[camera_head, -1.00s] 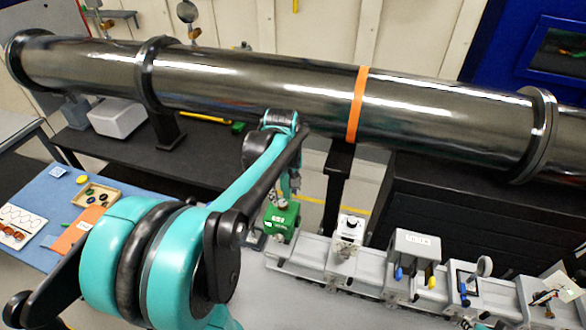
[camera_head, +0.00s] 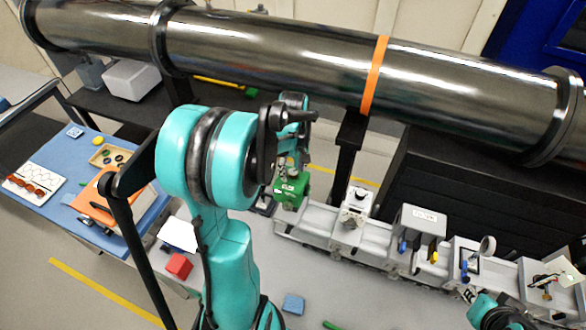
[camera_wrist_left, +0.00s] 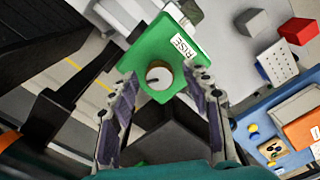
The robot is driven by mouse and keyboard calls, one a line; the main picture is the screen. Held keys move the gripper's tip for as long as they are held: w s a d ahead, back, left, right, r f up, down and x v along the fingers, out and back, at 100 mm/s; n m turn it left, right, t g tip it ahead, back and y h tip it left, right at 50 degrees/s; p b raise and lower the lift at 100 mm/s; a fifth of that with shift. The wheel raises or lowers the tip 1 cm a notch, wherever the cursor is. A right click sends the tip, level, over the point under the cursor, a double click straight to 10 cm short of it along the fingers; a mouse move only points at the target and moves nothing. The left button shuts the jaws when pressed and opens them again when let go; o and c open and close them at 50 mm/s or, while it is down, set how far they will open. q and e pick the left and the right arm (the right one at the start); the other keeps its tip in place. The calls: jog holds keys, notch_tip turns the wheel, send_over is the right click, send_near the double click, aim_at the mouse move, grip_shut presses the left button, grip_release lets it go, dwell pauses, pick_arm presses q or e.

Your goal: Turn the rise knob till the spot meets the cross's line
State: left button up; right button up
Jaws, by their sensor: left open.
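The green block (camera_head: 291,190) labelled RISE stands at the left end of the grey rail. In the left wrist view, its pale round rise knob (camera_wrist_left: 158,77) has a dark mark and faces my camera. My left gripper (camera_head: 293,160) is above the block. In the left wrist view, its open fingers (camera_wrist_left: 159,84) spread on either side of the knob, and I see no contact. A small pale card (camera_head: 553,272) stands at the rail's right end; spot and cross are too small to tell. Part of my right gripper (camera_head: 472,294) shows at the lower right; its jaw state is unclear.
The dark beam pipe (camera_head: 270,55) with an orange band runs behind the rail. A white-topped unit (camera_head: 358,200) and a grey box (camera_head: 418,218) stand along the rail. A blue table (camera_head: 50,180) with small items is at left; a red cube (camera_head: 178,266) lies near it.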

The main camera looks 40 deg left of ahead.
pick_arm(q)
grip_shut()
jog(key=shift+f+n+b, duration=0.1)
jog(key=shift+n+b, duration=0.4)
jog(key=shift+n, duration=0.7)
grip_release()
jog(key=shift+r, duration=0.2)
